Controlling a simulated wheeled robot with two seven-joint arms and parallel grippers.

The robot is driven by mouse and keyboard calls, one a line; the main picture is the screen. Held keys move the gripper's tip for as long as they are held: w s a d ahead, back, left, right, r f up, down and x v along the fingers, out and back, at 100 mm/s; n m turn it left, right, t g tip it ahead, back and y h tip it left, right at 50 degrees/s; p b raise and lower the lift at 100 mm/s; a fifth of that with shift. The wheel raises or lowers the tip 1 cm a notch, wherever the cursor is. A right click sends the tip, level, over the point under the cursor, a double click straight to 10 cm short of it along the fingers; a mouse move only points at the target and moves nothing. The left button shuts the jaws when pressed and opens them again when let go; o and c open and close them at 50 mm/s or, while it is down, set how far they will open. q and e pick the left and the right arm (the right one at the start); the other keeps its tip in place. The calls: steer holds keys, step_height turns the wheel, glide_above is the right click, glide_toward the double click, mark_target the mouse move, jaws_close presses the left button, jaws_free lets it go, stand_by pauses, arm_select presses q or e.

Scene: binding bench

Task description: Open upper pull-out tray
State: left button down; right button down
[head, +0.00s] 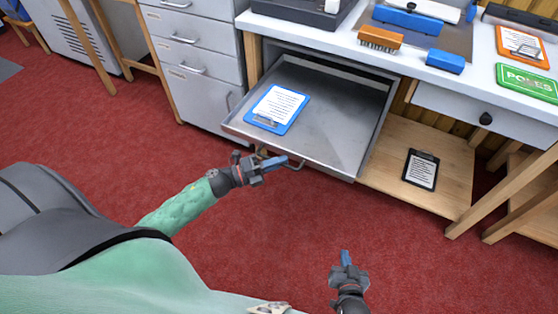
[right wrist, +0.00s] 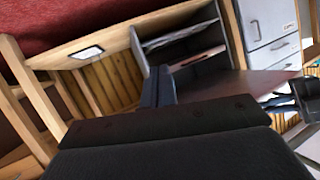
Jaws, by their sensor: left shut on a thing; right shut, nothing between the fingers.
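The upper pull-out tray (head: 335,132) is a grey metal tray under the white bench top, and in the head view it stands well out from the bench. A blue clipboard (head: 277,107) with a white sheet lies in its left part. My left gripper (head: 280,163) is at the tray's front edge, shut on the tray's handle (head: 297,165), part of which the fingers hide. My right gripper (head: 345,258) is shut and empty above the red floor, in front of the bench and apart from it. Its fingers also show in the right wrist view (right wrist: 158,88).
A wooden lower shelf (head: 390,175) holds a black clipboard (head: 422,169). A closed drawer (head: 480,112) with a black knob is at the right. Grey drawers (head: 195,60) stand left of the tray. Brushes and signs lie on the bench top (head: 400,68). The red floor in front is clear.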

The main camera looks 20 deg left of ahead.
arm_select(q)
steer(key=c, duration=1.5)
jaws_free()
steer(key=v, duration=0.8)
arm_select(e)
steer(key=shift+w+r, duration=0.3)
steer(key=shift+r, duration=0.35)
arm_select(q)
steer(key=shift+d, duration=0.1)
